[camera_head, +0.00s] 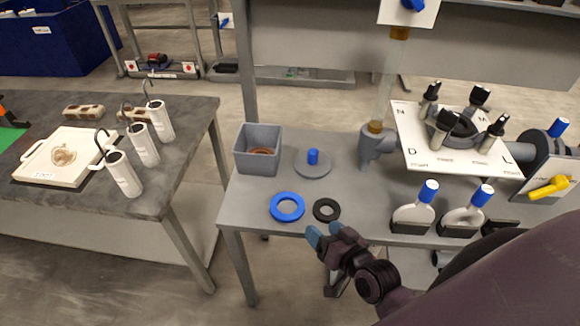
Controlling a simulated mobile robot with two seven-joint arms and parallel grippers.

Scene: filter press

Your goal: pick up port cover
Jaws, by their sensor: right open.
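A flat grey disc with an upright blue knob (312,170), which looks like the port cover, lies on the grey table (350,152) right of the grey bin. My right gripper (325,233) is open and empty at the table's front edge. Its blue fingertips are in front of the black ring and well short of the disc. My left gripper is not in view.
A blue ring (287,207) and a black ring (326,210) lie near the front edge. A grey bin (258,137) holds a brownish ring.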

